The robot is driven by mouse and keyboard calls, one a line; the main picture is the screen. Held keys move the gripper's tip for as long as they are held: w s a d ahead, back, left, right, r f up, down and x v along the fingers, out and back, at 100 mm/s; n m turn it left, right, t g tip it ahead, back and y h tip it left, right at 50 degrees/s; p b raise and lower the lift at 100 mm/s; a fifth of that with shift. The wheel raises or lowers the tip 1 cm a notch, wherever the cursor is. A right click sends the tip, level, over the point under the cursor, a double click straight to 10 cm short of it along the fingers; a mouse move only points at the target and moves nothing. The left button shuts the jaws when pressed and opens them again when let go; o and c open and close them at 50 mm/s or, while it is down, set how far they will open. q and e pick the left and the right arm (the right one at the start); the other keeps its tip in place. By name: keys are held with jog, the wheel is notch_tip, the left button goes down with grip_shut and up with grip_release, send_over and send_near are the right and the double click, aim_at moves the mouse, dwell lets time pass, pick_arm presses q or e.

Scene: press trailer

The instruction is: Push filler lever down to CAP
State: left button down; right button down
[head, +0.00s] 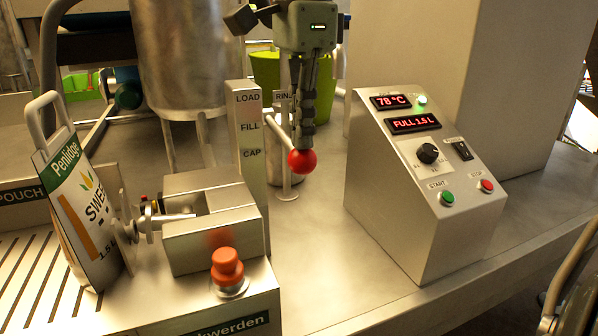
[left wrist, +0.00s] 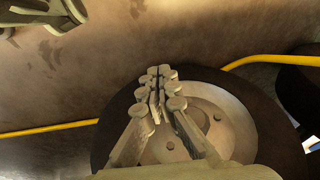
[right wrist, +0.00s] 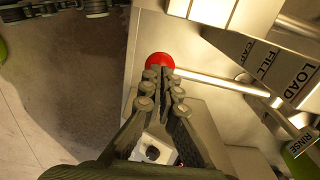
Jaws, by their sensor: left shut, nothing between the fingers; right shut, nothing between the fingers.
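The filler lever has a red ball knob (head: 302,161) on a thin metal rod beside the upright plate (head: 250,185) marked LOAD, FILL and CAP. The knob stands about level with the CAP label in the head view. My right gripper (head: 304,143) points down with shut fingers, right above the knob. In the right wrist view the fingertips (right wrist: 160,72) lie at the knob (right wrist: 160,62); I cannot tell whether they touch it. My left gripper (left wrist: 162,75) is shut and empty, over a round wheel-like disc (left wrist: 215,125), away from the lever.
A control box (head: 425,185) with displays reading 78 °C and FULL 1.5 L stands to the right. A pouch (head: 80,205) sits at the filler nozzle on the left. A red mushroom button (head: 227,267) is in front. Bare steel table lies between lever and control box.

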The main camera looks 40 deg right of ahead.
aim_at(299, 157)
jog(key=shift+f, duration=0.25)
jog(key=shift+w+f+b, duration=0.15)
jog(key=shift+f+b, duration=0.25)
jog(key=shift+f, duration=0.1)
jog(key=shift+w+d+f+b, duration=0.1)
jog(key=shift+f+b, duration=0.3)
jog(key=shift+f, duration=0.25)
jog(key=shift+w+f+b, duration=0.2)
jog(key=shift+f+b, duration=0.2)
jog(key=shift+f, duration=0.25)
jog(key=shift+w+f, duration=0.1)
jog(key=shift+f, duration=0.25)
pick_arm(q)
notch_tip(299, 157, up, 7)
jog(key=shift+w+f, duration=0.2)
jog(key=shift+w, duration=0.25)
